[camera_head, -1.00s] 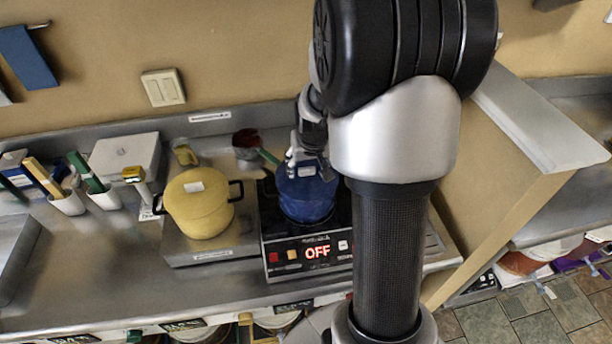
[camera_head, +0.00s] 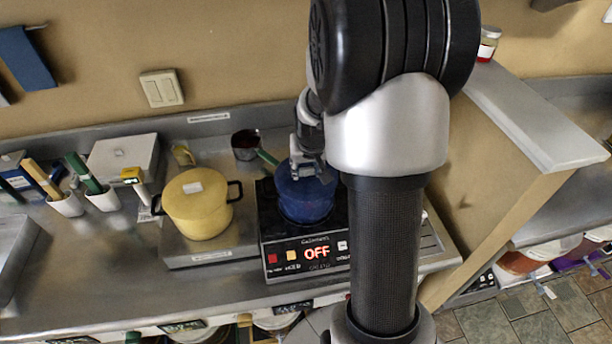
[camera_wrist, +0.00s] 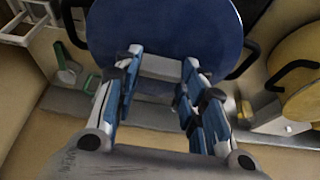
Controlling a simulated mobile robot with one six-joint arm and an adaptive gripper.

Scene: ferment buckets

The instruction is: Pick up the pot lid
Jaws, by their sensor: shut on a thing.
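A blue pot (camera_head: 306,212) stands on the black hot plate at the middle of the counter, with its blue lid on top. The round blue lid (camera_wrist: 165,22) fills the top middle of the wrist view. My gripper (camera_wrist: 163,65) is shut on the lid's pale handle, one finger on each side. In the head view my gripper (camera_head: 308,172) is over the lid and hides part of it. I cannot tell whether the lid is clear of the pot rim. A yellow pot (camera_head: 198,205) with its own lid stands to the left.
The hot plate's panel (camera_head: 317,253) reads OFF. A small saucepan (camera_head: 246,144) with a green handle is behind the blue pot. A white box (camera_head: 122,158) and utensil cups (camera_head: 104,199) are at left. A raised ledge (camera_head: 535,120) borders the right.

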